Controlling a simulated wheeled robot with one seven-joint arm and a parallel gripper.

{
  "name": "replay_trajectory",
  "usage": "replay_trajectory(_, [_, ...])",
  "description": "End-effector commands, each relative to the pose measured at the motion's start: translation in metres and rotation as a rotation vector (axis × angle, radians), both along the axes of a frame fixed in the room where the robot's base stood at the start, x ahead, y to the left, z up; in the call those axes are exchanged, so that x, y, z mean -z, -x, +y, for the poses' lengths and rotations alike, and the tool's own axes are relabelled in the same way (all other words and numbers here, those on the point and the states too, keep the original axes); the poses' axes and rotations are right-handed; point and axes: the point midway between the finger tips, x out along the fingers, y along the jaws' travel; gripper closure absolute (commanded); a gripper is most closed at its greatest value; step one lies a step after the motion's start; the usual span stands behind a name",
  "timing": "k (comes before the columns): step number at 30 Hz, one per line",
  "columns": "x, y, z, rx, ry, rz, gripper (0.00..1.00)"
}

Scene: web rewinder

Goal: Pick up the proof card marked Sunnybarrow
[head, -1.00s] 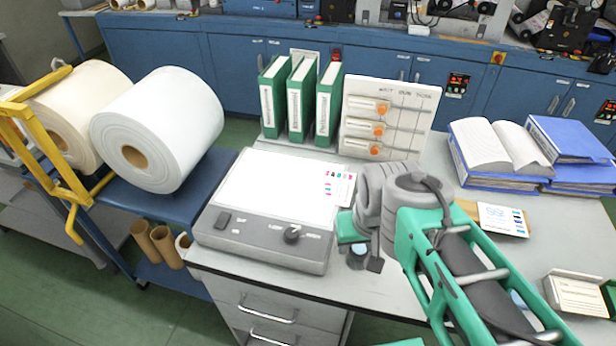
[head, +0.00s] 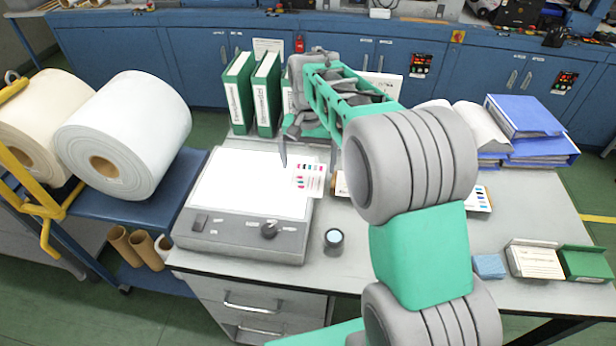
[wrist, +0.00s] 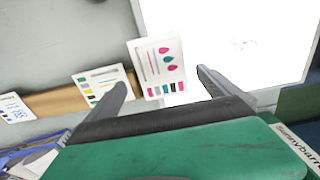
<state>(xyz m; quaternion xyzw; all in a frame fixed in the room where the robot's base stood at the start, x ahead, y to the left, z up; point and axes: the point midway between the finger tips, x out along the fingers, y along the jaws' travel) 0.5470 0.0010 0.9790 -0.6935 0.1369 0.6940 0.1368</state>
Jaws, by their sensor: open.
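A white proof card (head: 309,181) with pink and teal marks lies over the right edge of the lit light box (head: 245,183). In the wrist view, this card (wrist: 158,67) shows between my finger lines, with drop shapes and a colour bar. Its name is not legible. Two other cards, one with yellow and green patches (wrist: 100,84) and one with blue marks (wrist: 13,108), lie at a wooden strip. My gripper (wrist: 162,80) is open and empty, above the cards; whether it touches any cannot be told. My arm hides part of the table in the head view.
Green binders (head: 238,92) stand behind the light box; one spine in the wrist view reads Sunnybarrow (wrist: 298,146). A small round jar (head: 334,241) stands in front. Blue binders (head: 528,115) and an open book are at right.

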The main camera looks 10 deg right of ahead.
Motion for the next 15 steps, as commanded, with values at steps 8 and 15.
replay_trajectory(8, [0.037,0.0,0.002,0.0,0.0,0.0,0.0])
replay_trajectory(15, [0.038,0.0,0.002,-0.001,0.0,-0.001,0.05])
